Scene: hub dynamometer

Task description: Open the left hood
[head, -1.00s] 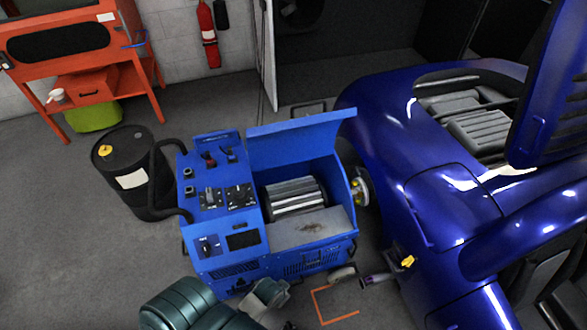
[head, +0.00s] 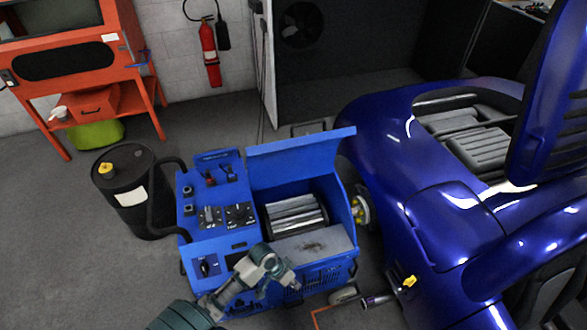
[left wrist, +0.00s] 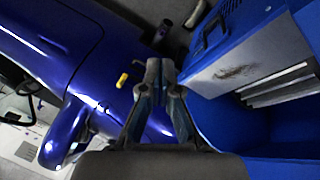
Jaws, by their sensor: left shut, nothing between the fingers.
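The blue dynamometer (head: 215,240) stands in the middle of the head view, with its control panel at left. Its blue hood (head: 300,155) stands raised at the back, tilted up, and the ribbed metal roller (head: 295,212) below is uncovered. My left gripper (head: 296,287) is in front of the machine's front side, pointing down and right, shut and empty. In the left wrist view the closed fingers (left wrist: 160,72) point toward the floor between the car and the machine's blue housing (left wrist: 225,30). The roller (left wrist: 285,85) shows there at right. The right gripper is not seen.
The blue car (head: 430,200) stands close at the right, with a yellow piece (head: 410,281) near its lower edge. A black drum (head: 128,190) stands left of the machine. An orange cabinet (head: 75,85) and a fire extinguisher (head: 209,52) are at the back.

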